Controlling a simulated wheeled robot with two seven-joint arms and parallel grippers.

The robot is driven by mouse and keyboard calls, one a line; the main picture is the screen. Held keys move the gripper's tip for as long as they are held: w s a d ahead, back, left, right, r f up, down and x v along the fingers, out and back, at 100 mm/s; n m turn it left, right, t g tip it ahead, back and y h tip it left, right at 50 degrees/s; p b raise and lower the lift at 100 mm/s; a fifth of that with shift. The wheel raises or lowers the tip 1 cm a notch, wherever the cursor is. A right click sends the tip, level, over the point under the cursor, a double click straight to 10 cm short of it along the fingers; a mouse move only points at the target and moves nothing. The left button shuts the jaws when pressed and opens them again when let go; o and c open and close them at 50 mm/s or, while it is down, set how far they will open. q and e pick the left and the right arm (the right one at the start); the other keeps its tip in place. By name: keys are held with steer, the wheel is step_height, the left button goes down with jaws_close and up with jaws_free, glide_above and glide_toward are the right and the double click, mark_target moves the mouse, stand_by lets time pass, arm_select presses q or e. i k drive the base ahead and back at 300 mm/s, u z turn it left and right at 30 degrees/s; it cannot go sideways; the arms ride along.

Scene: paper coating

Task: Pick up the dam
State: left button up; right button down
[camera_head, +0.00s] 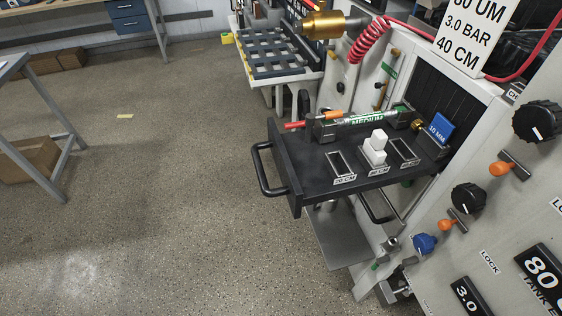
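A white stepped block (376,147), which looks like the dam, stands upright in the middle of three holders on a black tray (308,197). The tray is on the front of the coating machine. The left holder (341,166) and the right holder (404,152) look empty. Small labels ending in "CM" sit before the holders, too small to read surely. Neither of my grippers is in view, and nothing touches the white block.
A bar marked MEDIUM (366,121) lies behind the holders. A blue 10 MM block (439,128) is at the tray's right. A black handle (265,170) sticks out left. A sign reads 40 CM (458,52).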

mark_target(373, 148)
steer(key=z, duration=0.65)
steer(key=k, duration=1.1)
steer(key=z, duration=1.3)
